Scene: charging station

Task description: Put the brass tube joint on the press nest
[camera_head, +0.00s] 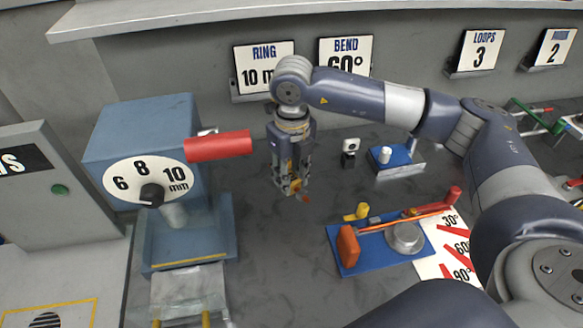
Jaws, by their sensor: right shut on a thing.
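My right gripper (291,184) points down over the grey bench, to the right of the blue press. It is shut on a small orange-brown piece (305,198), which I take to be the brass tube joint; the fingers hide most of it. The press (141,130) has a dial marked 6, 8 and 10 mm and a red handle (218,146) sticking out to the right. Its lower blue base (222,243), under the grey ram, is where the press nest would be, but I cannot make out the nest clearly. The left gripper is not in view.
A blue bending fixture (350,262) with an orange tube and red lever stands right of centre, beside an angle card (432,267). A blue block with a white knob (398,160) stands behind it. Signs (264,70) line the back. Bench between press and fixture is clear.

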